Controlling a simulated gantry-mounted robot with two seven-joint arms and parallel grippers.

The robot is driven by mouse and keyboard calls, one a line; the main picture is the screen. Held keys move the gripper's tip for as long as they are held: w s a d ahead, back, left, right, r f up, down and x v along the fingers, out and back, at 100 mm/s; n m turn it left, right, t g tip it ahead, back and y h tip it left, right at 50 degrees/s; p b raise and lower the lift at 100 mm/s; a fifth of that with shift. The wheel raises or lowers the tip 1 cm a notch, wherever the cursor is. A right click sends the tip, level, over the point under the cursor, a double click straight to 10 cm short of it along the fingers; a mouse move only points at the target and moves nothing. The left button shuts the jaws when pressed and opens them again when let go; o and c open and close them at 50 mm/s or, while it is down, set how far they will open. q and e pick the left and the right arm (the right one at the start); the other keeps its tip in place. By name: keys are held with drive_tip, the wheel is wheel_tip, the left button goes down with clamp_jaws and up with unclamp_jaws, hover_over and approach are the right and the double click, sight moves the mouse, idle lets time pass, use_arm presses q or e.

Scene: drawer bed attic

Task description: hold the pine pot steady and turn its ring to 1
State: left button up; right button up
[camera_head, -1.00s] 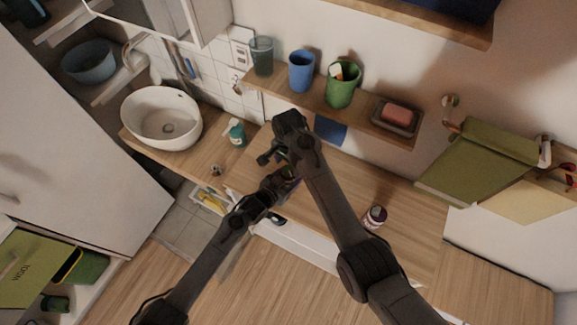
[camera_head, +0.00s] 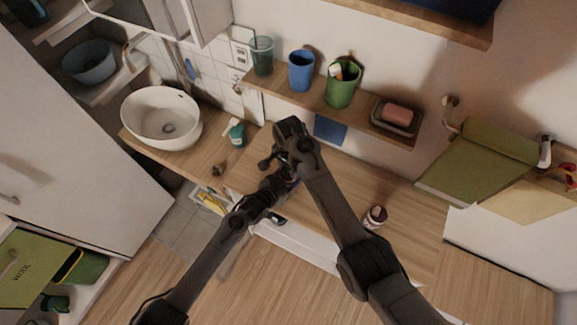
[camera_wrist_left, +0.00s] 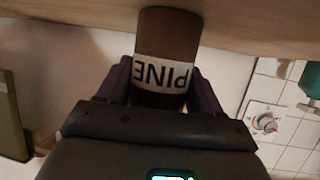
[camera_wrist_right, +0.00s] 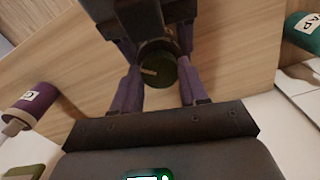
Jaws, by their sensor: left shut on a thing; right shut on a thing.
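The pine pot (camera_wrist_left: 165,45) is a brown cylinder with a white PINE label, upside down in the left wrist view. My left gripper (camera_wrist_left: 163,80) is shut on its body, one finger on each side. The right wrist view looks onto the pot's round dark green top (camera_wrist_right: 157,72), which has a short pale mark pointing left. My right gripper (camera_wrist_right: 158,85) is shut around this top, with the left gripper's fingers just beyond. Ring numbers cannot be read. In the head view the arms hide most of the pot between my left gripper (camera_head: 280,183) and right gripper (camera_head: 277,166).
A teal bottle (camera_head: 235,132) stands near the white basin (camera_head: 162,117). A wooden shelf (camera_head: 290,104) with cups and a soap dish hangs behind. Counter between the bottle and my arms is clear.

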drive_tip(key=shift+m, duration=0.3)
drive_tip(key=m, duration=0.3)
drive_tip(key=shift+m, duration=2)
drive_tip(key=o, duration=1.1)
drive_tip(key=shift+r, duration=0.1)
wheel_tip(320, 180, up, 12)
drive_tip(key=shift+f, duration=0.1)
